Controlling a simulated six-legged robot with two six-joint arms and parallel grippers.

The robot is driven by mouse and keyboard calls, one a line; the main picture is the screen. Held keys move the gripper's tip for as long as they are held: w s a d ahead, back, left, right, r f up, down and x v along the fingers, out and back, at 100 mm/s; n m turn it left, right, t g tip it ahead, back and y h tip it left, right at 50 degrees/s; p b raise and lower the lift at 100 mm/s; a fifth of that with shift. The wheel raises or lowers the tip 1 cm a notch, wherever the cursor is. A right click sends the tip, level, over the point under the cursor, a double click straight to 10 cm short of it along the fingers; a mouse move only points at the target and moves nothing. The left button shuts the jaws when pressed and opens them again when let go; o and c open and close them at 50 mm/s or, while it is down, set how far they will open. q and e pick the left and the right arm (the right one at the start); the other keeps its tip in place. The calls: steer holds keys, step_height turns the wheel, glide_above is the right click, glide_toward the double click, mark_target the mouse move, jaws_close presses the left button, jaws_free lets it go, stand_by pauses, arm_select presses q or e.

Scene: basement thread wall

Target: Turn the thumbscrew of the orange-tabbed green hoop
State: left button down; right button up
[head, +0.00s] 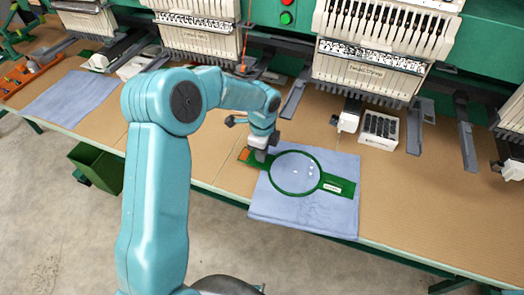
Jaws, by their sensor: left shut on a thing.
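The green hoop (272,187) lies flat on a folded blue cloth (300,217) on the table. Its orange tab (245,154) is at its left end, and a green bracket with a white label (333,187) is at its right. My left gripper (261,154) is shut at the hoop's left end, between the orange tab and the ring. The thumbscrew is hidden by the fingers there, and its turn cannot be seen. My right gripper is not in view.
Embroidery machine heads (375,50) line the back, with grey arms (295,97) jutting over the table. A white box of dark spools (379,129) stands behind the cloth at right. Another blue cloth (68,99) lies at left. The brown tabletop (440,205) at right is clear.

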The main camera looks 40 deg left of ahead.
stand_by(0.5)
arm_select(q)
steer(key=c, duration=1.2)
jaws_free()
steer(key=shift+o, duration=0.2)
steer(key=shift+r, duration=0.1)
step_height(320, 180, up, 16)
steer(key=shift+r, duration=0.1)
